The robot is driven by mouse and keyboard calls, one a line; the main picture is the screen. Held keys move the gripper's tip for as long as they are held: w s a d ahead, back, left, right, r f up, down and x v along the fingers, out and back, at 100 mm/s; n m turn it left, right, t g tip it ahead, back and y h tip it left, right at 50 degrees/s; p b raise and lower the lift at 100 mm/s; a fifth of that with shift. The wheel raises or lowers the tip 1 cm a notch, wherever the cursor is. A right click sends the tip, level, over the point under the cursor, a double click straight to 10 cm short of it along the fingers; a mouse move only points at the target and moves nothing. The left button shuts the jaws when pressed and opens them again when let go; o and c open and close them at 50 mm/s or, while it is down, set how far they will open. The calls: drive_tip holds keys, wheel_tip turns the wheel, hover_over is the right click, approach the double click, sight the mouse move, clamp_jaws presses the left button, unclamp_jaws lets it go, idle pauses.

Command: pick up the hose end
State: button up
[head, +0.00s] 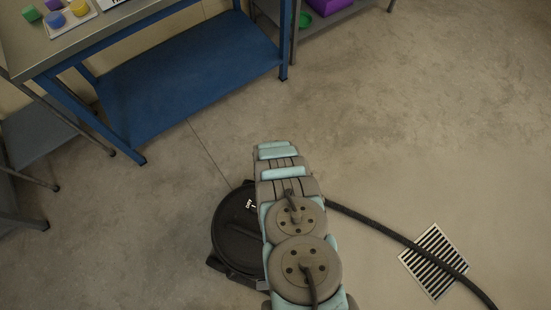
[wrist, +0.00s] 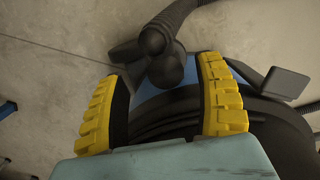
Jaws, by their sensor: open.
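In the wrist view my gripper (wrist: 160,72) is open, its two yellow-backed fingers spread with black inner pads. The dark, rounded hose end (wrist: 166,68) shows between and just beyond the fingertips; I cannot tell whether they touch it. Ribbed hose (wrist: 188,10) runs from there to the top edge. A black and blue vacuum body (wrist: 270,125) lies behind the fingers. In the head view the round black vacuum (head: 228,235) stands on the floor, partly behind my arm. Its dark hose (head: 375,227) runs to the lower right. My gripper and the hose end are hidden there.
A floor drain grate (head: 418,262) lies under the hose at the right. A grey shelf (head: 330,17) with a purple thing is at the top. Floor at right is mostly clear.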

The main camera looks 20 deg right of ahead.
drive_tip(key=f+b, duration=0.1)
drive_tip(key=f, duration=0.1)
drive_tip(key=f+b, duration=0.1)
drive_tip(key=f, duration=0.1)
drive_tip(key=shift+s+d, duration=0.15)
drive_tip(key=shift+s, duration=0.05)
drive_tip(key=shift+w+d+f+b, duration=0.1)
drive_tip(key=shift+w+f+b, duration=0.1)
drive_tip(key=shift+f+b, duration=0.3)
drive_tip(key=shift+f, duration=0.1)
drive_tip(key=c, duration=1.2)
